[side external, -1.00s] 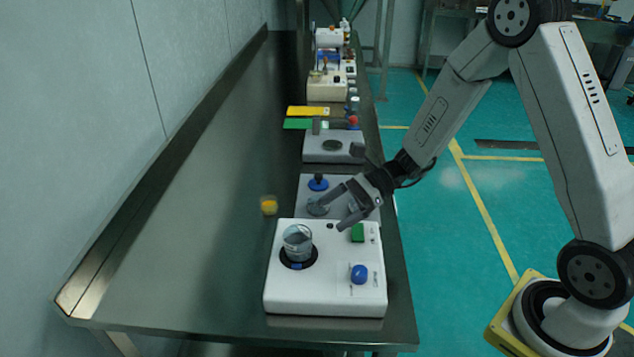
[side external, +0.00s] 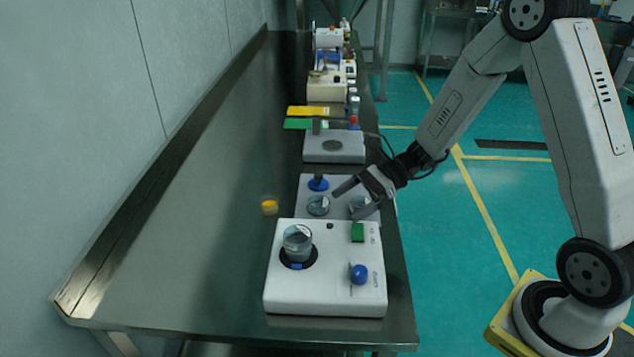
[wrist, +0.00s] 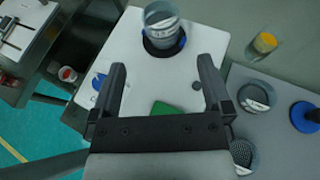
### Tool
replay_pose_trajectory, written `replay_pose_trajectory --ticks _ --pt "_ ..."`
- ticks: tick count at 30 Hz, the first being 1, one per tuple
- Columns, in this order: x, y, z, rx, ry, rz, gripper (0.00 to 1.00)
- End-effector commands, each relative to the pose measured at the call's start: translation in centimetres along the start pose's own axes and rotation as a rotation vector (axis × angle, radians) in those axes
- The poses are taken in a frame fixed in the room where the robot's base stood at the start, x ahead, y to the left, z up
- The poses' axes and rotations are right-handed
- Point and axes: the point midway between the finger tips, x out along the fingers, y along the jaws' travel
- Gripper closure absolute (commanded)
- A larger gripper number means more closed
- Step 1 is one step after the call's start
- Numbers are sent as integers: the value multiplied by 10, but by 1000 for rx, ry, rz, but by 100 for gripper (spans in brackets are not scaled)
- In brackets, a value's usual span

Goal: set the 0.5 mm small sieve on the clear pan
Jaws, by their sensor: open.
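A clear round container (side external: 297,243), which looks like the clear pan, stands upright on the black ring of the white machine; it also shows in the wrist view (wrist: 161,30). Two small round sieves lie on the grey plate behind the machine, one at the left (side external: 318,206) and one at the right (side external: 358,207). The wrist view shows them too, one upper (wrist: 256,98) and one lower (wrist: 242,155). Their labels are too small to read, so I cannot tell which is 0.5 mm. My gripper (side external: 346,204) is open and empty, above the grey plate.
The white machine (side external: 325,290) has a green button (side external: 358,232) and a blue knob (side external: 359,273). A blue-handled lid (side external: 318,184) stands on the grey plate. A small yellow cup (side external: 269,207) is to the left. The bench's left side is clear; more devices stand farther back.

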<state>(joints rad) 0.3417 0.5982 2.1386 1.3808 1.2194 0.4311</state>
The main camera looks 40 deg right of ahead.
Motion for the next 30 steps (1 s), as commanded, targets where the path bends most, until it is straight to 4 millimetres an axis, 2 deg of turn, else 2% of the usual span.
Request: replay_pose_trajectory --ticks 5,11,15,21,30 --pt "2 11 -1 -48 50 41 0" --pt "3 42 -8 -217 208 170 0" --pt "-2 69 -18 -409 360 300 0" --pt "-20 94 -32 -740 569 486 0" --pt "-49 103 -37 -1302 814 738 0"
